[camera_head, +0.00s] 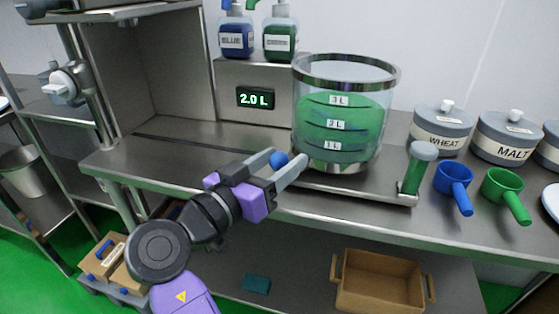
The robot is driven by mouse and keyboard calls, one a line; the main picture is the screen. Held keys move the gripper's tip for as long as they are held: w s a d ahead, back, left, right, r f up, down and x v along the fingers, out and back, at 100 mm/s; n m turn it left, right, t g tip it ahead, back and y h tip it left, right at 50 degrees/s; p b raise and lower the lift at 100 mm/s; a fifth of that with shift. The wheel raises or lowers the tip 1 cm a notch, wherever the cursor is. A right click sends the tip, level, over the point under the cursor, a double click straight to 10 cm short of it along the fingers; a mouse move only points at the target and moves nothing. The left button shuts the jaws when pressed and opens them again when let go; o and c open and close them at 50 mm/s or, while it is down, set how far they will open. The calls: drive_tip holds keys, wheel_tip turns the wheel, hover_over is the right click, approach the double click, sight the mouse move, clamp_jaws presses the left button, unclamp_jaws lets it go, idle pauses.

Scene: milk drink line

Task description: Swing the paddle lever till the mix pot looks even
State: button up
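The mix pot (346,72) is a clear, metal-rimmed vessel marked 1 L, 2 L and 3 L. The mix in it is green with darker, bluish-green curved streaks, so it does not look even. A green upright handle with a grey cap (417,168) stands at the right end of the pot's base.
A display (255,98) reads 2.0 L. Blue (236,37) and green (280,39) bottles stand behind. Right of the pot are wheat (440,142) and malt (509,151) canisters, a blue scoop (454,178) and a green scoop (503,186). The counter left of the pot is mostly clear.

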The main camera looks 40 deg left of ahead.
sight(272, 166)
drive_tip(key=shift+s+a+p, duration=0.15)
drive_tip(key=shift+s+p, duration=0.2)
drive_tip(key=shift+s, duration=3.6)
drive_tip(key=shift+r, duration=0.1)
